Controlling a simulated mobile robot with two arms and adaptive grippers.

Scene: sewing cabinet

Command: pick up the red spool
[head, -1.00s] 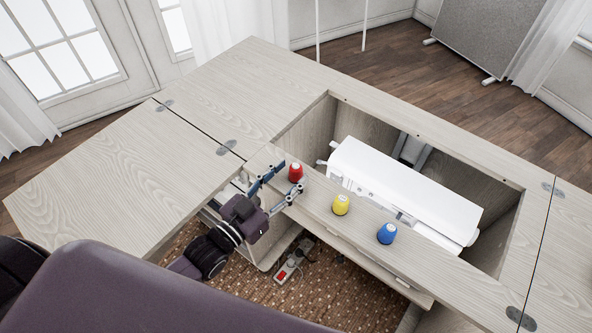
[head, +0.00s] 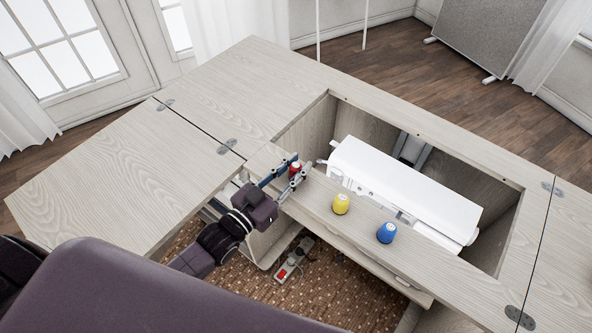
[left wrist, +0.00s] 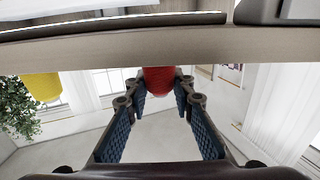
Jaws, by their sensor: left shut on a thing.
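The red spool (head: 295,168) stands on the front strip of the cabinet top, left of the other spools. My left gripper (head: 294,174) has its fingers on both sides of the red spool and is shut on it. In the left wrist view the red spool (left wrist: 158,79) shows between the two blue-padded fingertips (left wrist: 159,92). Part of the spool is hidden by the fingers in the head view. I cannot tell any gap between the spool and the wood. My right gripper is not in view.
A yellow spool (head: 341,204) and a blue spool (head: 387,232) stand to the right on the same strip. Behind them a white sewing machine (head: 400,185) sits in the cabinet opening. The left tabletop leaf (head: 125,175) is clear. A power strip (head: 291,262) lies on the rug below.

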